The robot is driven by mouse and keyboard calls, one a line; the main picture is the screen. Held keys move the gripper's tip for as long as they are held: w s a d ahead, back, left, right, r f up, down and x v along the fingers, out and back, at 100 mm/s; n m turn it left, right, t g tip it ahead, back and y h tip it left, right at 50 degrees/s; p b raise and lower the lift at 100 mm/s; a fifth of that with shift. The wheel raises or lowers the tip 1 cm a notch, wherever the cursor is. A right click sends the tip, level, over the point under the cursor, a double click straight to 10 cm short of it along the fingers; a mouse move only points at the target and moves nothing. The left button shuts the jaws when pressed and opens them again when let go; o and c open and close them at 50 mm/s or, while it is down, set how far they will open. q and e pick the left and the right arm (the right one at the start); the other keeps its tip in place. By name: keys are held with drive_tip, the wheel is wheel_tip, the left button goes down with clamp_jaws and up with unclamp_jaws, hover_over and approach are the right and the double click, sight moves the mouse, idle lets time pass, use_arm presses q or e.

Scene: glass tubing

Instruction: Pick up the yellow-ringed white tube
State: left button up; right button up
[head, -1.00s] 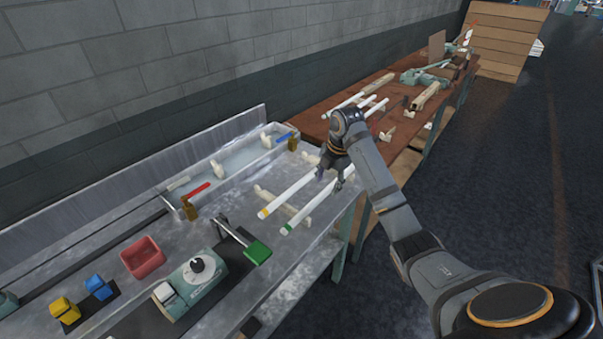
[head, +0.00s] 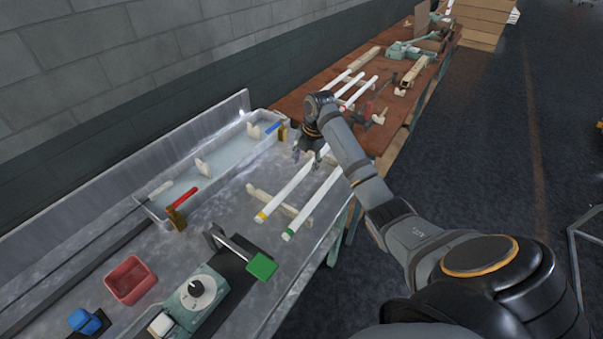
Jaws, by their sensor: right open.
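The yellow-ringed white tube (head: 285,194) lies across cream supports (head: 276,202) on the metal bench, its yellow ring at the near end. A green-ringed white tube (head: 313,203) lies beside it on the right, roughly parallel. My right gripper (head: 306,157) is open and points down at the far end of the yellow-ringed tube. It partly hides that end; I cannot tell whether the fingers touch the tube. My left gripper is not in view.
A shallow tray (head: 218,180) with red and blue handled valves stands to the left. A green-padded stand (head: 262,266), a dial device (head: 196,288) and a red bin (head: 130,280) are nearer. More white tubes (head: 352,89) lie on the brown table behind.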

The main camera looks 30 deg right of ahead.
sight(301, 173)
drive_tip(key=shift+w+a+f+p, duration=0.15)
drive_tip(key=shift+f+p, duration=0.2)
drive_tip(key=shift+f, duration=0.25)
drive_tip(key=shift+w+a+f+p, duration=0.15)
drive_tip(key=shift+f+p, duration=0.2)
drive_tip(key=shift+f, duration=0.2)
wheel_tip(301, 173, down, 2)
drive_tip(key=shift+w+f, duration=0.1)
drive_tip(key=shift+w, duration=0.05)
drive_tip(key=shift+f, duration=0.1)
drive_tip(key=c, duration=0.6)
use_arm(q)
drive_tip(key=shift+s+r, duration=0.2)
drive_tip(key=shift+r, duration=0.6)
use_arm(e)
clamp_jaws()
